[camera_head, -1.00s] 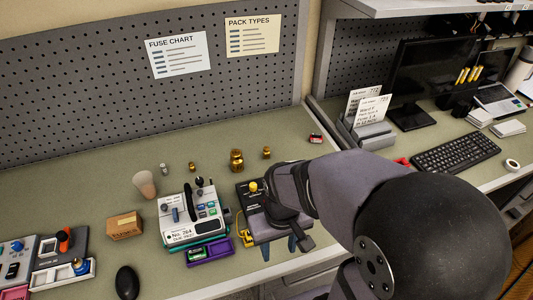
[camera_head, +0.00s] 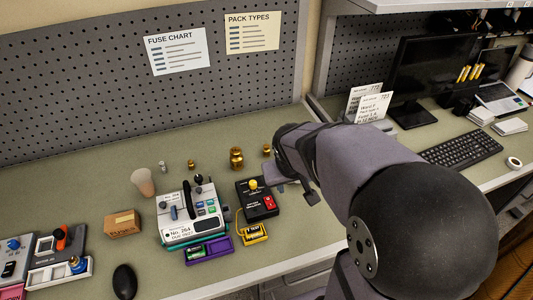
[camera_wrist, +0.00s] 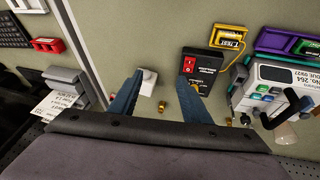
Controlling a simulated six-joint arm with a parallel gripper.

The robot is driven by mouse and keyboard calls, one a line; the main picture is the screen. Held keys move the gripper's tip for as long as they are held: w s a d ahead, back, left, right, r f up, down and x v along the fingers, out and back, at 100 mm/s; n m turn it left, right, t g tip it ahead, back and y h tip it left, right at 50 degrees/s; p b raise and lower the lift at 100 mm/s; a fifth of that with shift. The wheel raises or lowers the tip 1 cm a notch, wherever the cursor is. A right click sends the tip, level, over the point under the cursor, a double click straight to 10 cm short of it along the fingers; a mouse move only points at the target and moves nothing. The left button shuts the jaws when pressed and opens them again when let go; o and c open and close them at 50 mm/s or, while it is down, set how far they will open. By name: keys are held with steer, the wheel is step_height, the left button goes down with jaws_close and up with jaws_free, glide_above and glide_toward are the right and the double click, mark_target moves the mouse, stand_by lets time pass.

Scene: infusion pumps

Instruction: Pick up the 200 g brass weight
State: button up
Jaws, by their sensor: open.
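Three brass weights stand on the bench in the head view: a large one (camera_head: 237,158), a medium one (camera_head: 267,150) at its right and a small one (camera_head: 192,164) at its left. No mass marking is legible, so I cannot tell which is 200 g. My gripper (camera_wrist: 160,76) is open and empty, its two blue fingers pointing down over the bench. In the wrist view one brass weight (camera_wrist: 162,104) shows in the gap between the fingers, apart from them.
A black box with a yellow knob (camera_head: 258,203) stands in front of the weights, with a yellow tester (camera_head: 254,234) beside it. The white pump (camera_head: 190,222) is to its left. A white block (camera_wrist: 148,82) lies by the left finger. Free bench lies behind the weights.

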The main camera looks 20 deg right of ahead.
mark_target(267, 150)
steer(key=w+d+r+n+t+y+b, duration=0.1)
steer(key=w+d+t+b, duration=0.2)
steer(key=w, duration=0.7)
steer(key=w+d+n+t+y+b, duration=0.1)
steer(key=w+d+t, duration=0.3)
steer(key=w, duration=0.6)
steer(key=f+y, duration=0.1)
steer(key=f, duration=0.3)
steer(key=w+a+f+y, duration=0.1)
steer(key=f, duration=0.4)
steer(key=a+f+n+t+y, duration=0.1)
steer(key=f, duration=0.3)
steer(key=shift+w+f, duration=0.3)
steer(key=shift+f, duration=0.1)
steer(key=shift+x, duration=1.1)
steer(key=shift+r+p+x, duration=0.15)
steer(key=shift+p+x, duration=0.4)
steer(key=shift+x, duration=0.3)
steer(key=shift+r+p+x, duration=0.15)
steer(key=shift+p+x, duration=0.35)
steer(key=shift+x, duration=1.35)
steer(key=shift+a, duration=0.15)
